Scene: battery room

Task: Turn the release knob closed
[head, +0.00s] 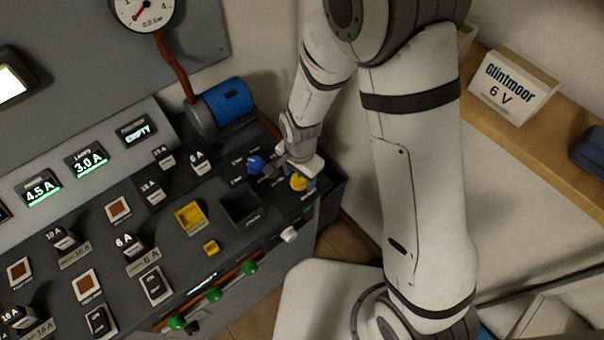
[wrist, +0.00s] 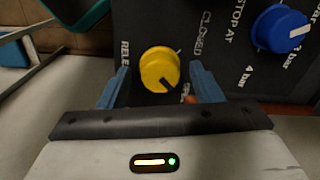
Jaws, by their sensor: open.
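The yellow release knob (wrist: 160,68) is on the dark panel in the wrist view. Its dark pointer mark is at the lower right, towards a partly hidden label; the "CLOSED" label is at its upper right. My gripper (wrist: 160,74) is open, with one blue finger on each side of the knob. I cannot tell whether the fingers touch it. In the head view the yellow knob (head: 298,183) shows at the panel's right end, with my gripper (head: 303,172) over it, partly covering the area.
A blue knob (wrist: 283,28) marked "STOP AT" is to the right in the wrist view.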

